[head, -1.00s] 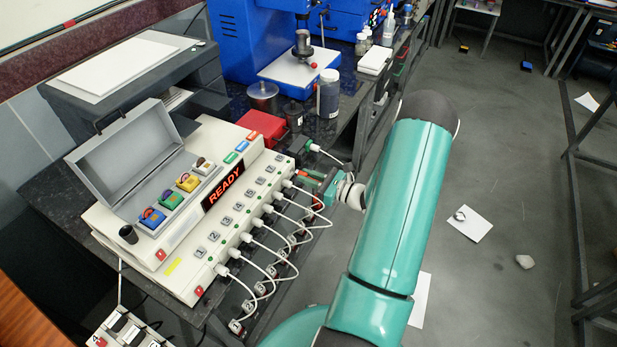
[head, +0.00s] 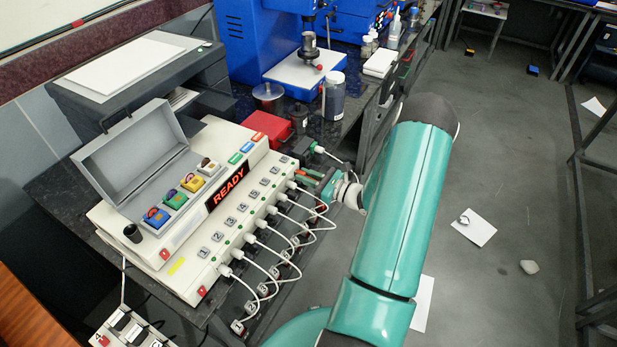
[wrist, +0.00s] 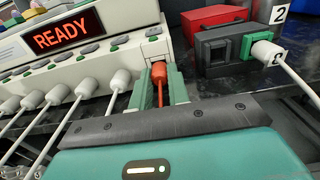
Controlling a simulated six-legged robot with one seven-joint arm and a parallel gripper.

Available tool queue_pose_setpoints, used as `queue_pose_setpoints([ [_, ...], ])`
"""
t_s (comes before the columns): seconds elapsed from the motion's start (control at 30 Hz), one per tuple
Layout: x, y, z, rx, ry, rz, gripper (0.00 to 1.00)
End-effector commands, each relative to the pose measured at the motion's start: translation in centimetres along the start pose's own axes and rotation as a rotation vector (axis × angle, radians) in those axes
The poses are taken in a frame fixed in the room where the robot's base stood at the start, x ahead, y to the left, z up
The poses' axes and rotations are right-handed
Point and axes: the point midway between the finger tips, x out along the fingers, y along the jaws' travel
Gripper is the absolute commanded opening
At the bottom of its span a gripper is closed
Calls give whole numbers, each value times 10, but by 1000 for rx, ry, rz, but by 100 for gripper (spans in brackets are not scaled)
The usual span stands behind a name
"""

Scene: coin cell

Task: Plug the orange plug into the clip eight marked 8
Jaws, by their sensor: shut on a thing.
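The orange plug (wrist: 159,74) is between the green fingers of my gripper (wrist: 160,88) in the wrist view. My gripper is shut on it. The plug's tip points at the front face of the white instrument, near its right end. I cannot tell whether it touches or enters a socket there. In the head view my gripper (head: 321,174) is at the far right end of the row of white plugs. Small grey numbered tiles run along the instrument's top; the farthest tile (head: 284,160) is at the row's end, its number too small to read.
The white instrument (head: 185,270) shows READY. Several white plugs with cables (head: 262,223) fill its front edge. In the wrist view, a dark block (wrist: 217,50) with a green face holds a white plug (wrist: 265,52), close right of my gripper. A red box (head: 267,127) stands behind.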

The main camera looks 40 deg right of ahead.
Motion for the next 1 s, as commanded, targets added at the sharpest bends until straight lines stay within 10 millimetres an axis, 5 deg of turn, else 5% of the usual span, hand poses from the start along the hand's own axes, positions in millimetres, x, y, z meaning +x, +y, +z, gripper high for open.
queue_pose_setpoints([
  [0.07, 2, 0, 0, 0, 0, 0, 0],
  [0.1, 2, 0, 0, 0, 0, 0, 21],
  [0.23, 2, 0, 0, 0, 0, 0, 43],
  [0.67, -11, 0, 0, 0, 0, -1, 43],
  [1.0, -82, -1, 0, 1, 1, -4, 43],
])
